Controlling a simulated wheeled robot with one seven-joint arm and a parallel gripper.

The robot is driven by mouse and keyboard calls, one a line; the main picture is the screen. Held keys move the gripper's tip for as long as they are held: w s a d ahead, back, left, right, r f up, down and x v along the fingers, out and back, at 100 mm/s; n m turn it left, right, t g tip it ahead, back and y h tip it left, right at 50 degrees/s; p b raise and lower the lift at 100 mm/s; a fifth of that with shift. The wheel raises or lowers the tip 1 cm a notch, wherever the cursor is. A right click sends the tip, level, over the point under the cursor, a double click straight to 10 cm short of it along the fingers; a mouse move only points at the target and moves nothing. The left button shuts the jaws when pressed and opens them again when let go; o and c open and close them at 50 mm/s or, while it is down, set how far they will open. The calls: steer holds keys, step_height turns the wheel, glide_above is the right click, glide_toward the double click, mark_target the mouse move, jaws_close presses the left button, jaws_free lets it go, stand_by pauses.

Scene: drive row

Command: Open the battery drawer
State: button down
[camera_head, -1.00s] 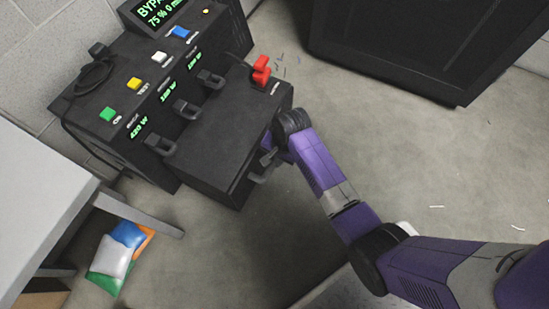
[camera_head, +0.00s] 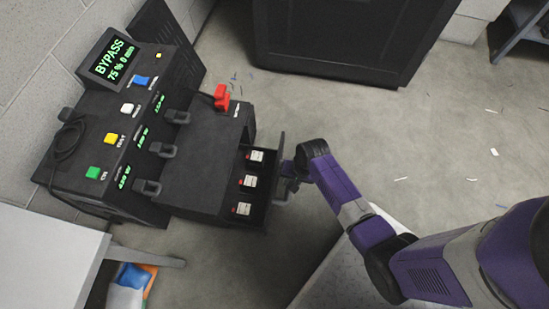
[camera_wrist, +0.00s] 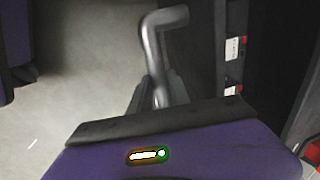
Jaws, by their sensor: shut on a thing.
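The battery drawer (camera_head: 256,212) of the black power unit (camera_head: 185,140) stands partly pulled out at the unit's right side. Several white-labelled battery blocks with red marks, one of them here (camera_head: 248,181), lie inside it. My gripper (camera_head: 287,180) is at the outer face of the drawer front. In the wrist view my gripper (camera_wrist: 155,97) is shut on the grey bar handle (camera_wrist: 168,18). The drawer's inside, with battery labels (camera_wrist: 235,48), shows to the right of the handle. My fingertips are partly hidden in both views.
A lit screen (camera_head: 113,58) reads BYPASS. A red switch (camera_head: 221,97) sits on the unit's top, with coloured buttons along the panel. A white table (camera_head: 50,255) is at lower left. A black cabinet (camera_head: 340,40) stands at the back. Open floor lies to the right.

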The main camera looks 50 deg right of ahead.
steer(key=shift+s+d+p, duration=0.25)
steer(key=shift+s+d, duration=0.15)
steer(key=shift+s, duration=0.3)
steer(key=shift+s+d+p, duration=0.25)
steer(key=shift+s+d, duration=0.15)
steer(key=shift+s, duration=0.3)
steer(key=shift+s+d+p, duration=0.25)
steer(key=shift+s+d, duration=0.15)
steer(key=shift+s, duration=0.3)
steer(key=c, duration=1.2)
jaws_free()
steer(key=shift+c, duration=0.2)
step_height(320, 180, up, 8)
steer(key=s+p, duration=0.1)
steer(key=p, duration=0.3)
steer(key=shift+d+f, duration=0.2)
steer(key=shift+d, duration=0.15)
steer(key=shift+s, duration=0.1)
